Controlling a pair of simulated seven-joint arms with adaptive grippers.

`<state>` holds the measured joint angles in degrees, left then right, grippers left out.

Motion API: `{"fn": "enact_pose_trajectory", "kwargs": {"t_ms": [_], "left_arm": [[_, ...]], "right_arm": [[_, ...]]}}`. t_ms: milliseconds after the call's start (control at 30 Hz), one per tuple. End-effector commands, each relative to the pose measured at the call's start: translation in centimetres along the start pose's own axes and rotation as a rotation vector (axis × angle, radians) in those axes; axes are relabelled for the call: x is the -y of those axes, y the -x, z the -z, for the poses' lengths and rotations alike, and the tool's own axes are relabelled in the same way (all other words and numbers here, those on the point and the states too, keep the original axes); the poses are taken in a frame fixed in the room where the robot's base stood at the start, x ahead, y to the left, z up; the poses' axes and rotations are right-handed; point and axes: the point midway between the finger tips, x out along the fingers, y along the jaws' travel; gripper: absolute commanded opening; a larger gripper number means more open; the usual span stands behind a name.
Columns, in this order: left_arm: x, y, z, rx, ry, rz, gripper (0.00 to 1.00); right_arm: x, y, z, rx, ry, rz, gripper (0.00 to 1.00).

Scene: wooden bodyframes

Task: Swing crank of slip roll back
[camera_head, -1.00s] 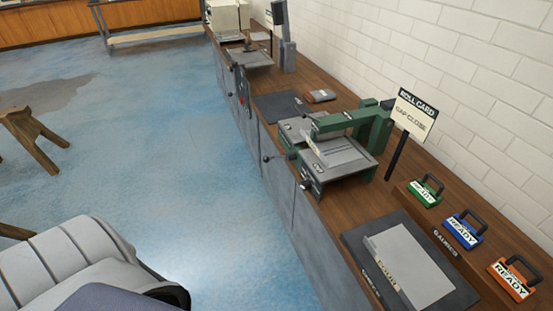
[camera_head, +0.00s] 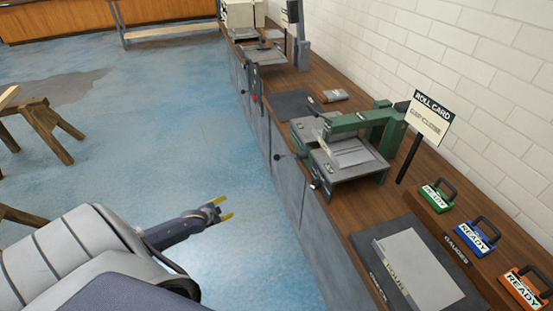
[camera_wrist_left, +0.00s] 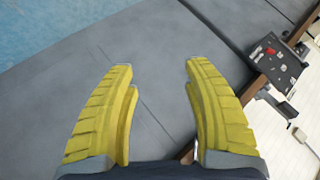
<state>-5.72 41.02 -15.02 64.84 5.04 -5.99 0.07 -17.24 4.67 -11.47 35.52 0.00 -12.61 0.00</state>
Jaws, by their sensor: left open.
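The green and grey slip roll (camera_head: 350,150) stands on the wooden bench, with a green arm over its grey bed. A thin crank lever (camera_head: 290,156) with a dark knob sticks out from its front left, past the bench edge. My left gripper (camera_head: 229,207) is open and empty over the blue floor, left of the bench and apart from the crank. Its yellow fingers (camera_wrist_left: 157,66) are spread in the left wrist view, before grey cabinet fronts. A dark machine with a red part (camera_wrist_left: 275,65) shows at the upper right there. My right gripper is not in view.
A roll card sign (camera_head: 430,116) stands behind the slip roll. A grey block (camera_head: 420,268) lies on a dark mat in front, beside green, blue and orange handled gauges (camera_head: 478,236). Another machine (camera_head: 264,54) stands farther along.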

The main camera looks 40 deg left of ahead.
Motion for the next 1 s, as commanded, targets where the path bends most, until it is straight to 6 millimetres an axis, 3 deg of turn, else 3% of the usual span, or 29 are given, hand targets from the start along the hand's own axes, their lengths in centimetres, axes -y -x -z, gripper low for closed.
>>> {"fn": "enact_pose_trajectory", "kwargs": {"t_ms": [33,100,200,300,400,500,667,1000], "left_arm": [[3.3,0.3,3.2,-0.063,-0.025,0.021,0.51],[6.7,1.0,7.4,-0.147,-0.047,0.039,0.51],[9.8,2.5,12.9,-0.257,-0.07,0.049,0.51],[10.9,4.0,17.2,-0.348,-0.075,0.042,0.51],[10.3,5.1,20.0,-0.413,-0.061,0.026,0.51],[9.9,5.6,21.6,-0.453,-0.041,0.016,0.51],[10.0,5.2,22.1,-0.466,-0.029,0.015,0.51],[10.1,1.8,23.7,-0.465,-0.029,0.017,0.51]], "right_arm": [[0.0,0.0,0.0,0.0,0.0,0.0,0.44],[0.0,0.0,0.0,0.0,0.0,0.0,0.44],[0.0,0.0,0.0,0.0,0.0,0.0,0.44],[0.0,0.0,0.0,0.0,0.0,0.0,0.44],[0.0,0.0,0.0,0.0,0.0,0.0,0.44],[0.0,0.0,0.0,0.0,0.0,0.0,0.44],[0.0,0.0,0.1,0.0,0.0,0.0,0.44],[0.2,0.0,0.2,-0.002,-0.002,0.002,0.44]]}}
